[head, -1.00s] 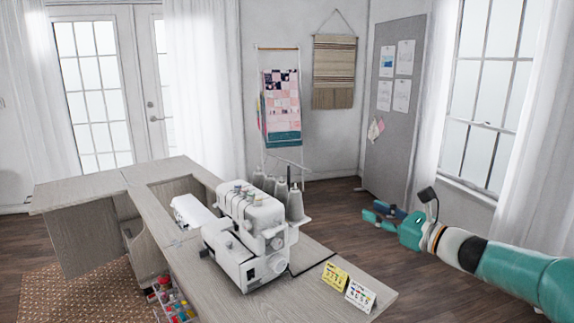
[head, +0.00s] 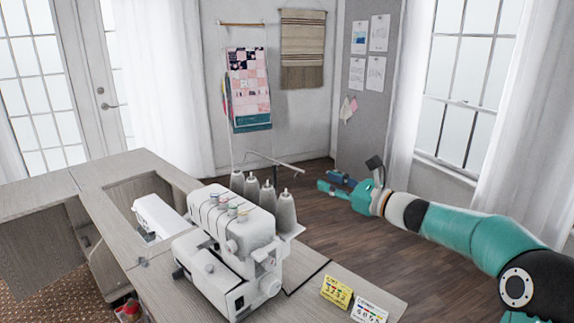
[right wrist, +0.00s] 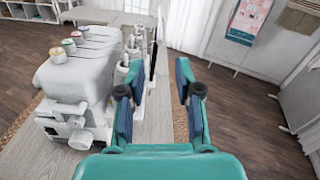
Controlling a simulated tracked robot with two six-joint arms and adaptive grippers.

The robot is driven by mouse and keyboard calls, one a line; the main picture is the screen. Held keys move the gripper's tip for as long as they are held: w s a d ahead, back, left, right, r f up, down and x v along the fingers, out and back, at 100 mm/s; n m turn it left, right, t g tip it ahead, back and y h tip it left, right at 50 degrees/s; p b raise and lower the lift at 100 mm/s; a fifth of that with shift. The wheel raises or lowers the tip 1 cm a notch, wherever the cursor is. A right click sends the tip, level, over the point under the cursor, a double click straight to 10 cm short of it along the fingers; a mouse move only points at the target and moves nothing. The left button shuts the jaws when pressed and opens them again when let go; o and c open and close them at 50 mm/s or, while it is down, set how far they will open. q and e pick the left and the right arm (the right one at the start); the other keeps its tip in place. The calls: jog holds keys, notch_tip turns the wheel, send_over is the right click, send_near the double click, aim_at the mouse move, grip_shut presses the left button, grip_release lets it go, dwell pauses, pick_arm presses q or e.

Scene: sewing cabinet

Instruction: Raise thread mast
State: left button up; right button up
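The white serger (head: 232,235) stands on the cabinet top and also shows in the right wrist view (right wrist: 82,78). Its thread mast (head: 275,163) is a thin rod with a slanting bar above several grey thread cones (head: 287,208) at the back of the machine. In the right wrist view, the cones (right wrist: 130,50) stand just left of and beyond my fingers. My right gripper (head: 327,181) is open and empty, a short way right of the bar's end, apart from it in the head view. Its spread fingers (right wrist: 158,72) show in the right wrist view. My left gripper is not in view.
Yellow (head: 336,292) and white (head: 369,309) cards stand on the cabinet's front right. A white machine (head: 158,217) sits in the cabinet opening (head: 122,193). A quilt rack (head: 248,90) stands by the back wall. Open floor (head: 310,240) lies right of the cabinet.

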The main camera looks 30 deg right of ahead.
aim_at(292, 167)
jog(key=p+x, duration=0.4)
jog(key=x, duration=0.9)
jog(key=shift+w+a, duration=0.3)
jog(key=shift+w, duration=0.3)
jog(key=shift+f, duration=0.1)
jog(key=shift+c, duration=0.3)
grip_shut()
